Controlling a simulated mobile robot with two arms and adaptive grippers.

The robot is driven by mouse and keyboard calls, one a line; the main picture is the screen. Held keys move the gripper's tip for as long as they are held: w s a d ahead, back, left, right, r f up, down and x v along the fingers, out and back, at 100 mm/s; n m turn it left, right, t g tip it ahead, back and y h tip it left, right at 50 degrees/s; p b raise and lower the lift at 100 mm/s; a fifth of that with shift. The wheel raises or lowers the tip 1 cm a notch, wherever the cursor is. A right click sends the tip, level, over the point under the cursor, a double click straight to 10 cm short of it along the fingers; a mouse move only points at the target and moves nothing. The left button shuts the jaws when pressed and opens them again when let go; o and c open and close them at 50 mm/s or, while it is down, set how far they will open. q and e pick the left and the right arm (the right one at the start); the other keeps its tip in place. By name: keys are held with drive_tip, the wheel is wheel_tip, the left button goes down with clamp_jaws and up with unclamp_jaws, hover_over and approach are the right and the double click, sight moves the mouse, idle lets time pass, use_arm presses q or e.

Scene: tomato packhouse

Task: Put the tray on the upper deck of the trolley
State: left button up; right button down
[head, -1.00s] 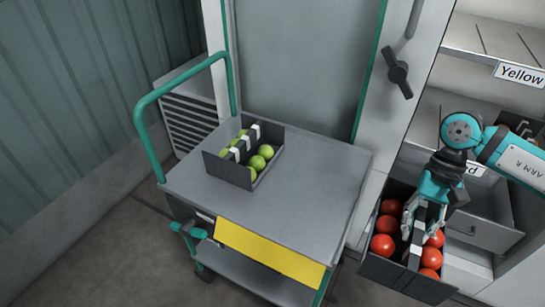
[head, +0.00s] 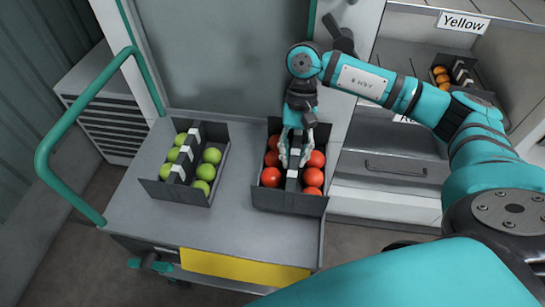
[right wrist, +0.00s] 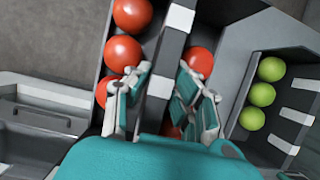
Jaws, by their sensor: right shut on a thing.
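A dark grey tray (head: 286,202) of red tomatoes is over the right part of the trolley's upper deck (head: 225,228). Its right side is close to the deck's right edge; I cannot tell whether its base touches the deck. My right gripper (head: 294,160) is shut on the tray's central handle bar, with red tomatoes on both sides. In the right wrist view my fingers (right wrist: 165,105) straddle the bar (right wrist: 172,48) with its white band. My left gripper is not in view.
A tray of green tomatoes (head: 179,194) stands on the deck's left part, with a gap between the trays. A teal push handle (head: 68,125) rises at the left. Behind stand a grey door panel and, at right, shelving labelled Yellow (head: 463,22) holding a tray of orange tomatoes (head: 462,86).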

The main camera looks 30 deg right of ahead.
sight(276, 161)
drive_tip(key=w+a, duration=0.1)
drive_tip(key=a, duration=0.1)
drive_tip(key=w+a, duration=0.1)
drive_tip(key=shift+w+a+f+p, duration=0.2)
drive_tip(key=shift+w+a+p, duration=0.15)
drive_tip(key=shift+a, duration=0.05)
wheel_tip(276, 161, down, 3)
drive_tip(key=shift+r+p, duration=0.2)
drive_tip(key=shift+p, duration=0.25)
drive_tip(key=shift+f, duration=0.6)
drive_tip(key=c, duration=1.5)
unclamp_jaws()
drive_tip(key=shift+c, duration=0.2)
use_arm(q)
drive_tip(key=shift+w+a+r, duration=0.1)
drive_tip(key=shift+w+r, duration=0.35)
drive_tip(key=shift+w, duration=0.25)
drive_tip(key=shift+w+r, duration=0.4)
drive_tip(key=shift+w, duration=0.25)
use_arm(e)
drive_tip(key=o, duration=0.4)
drive_tip(key=shift+c, duration=0.2)
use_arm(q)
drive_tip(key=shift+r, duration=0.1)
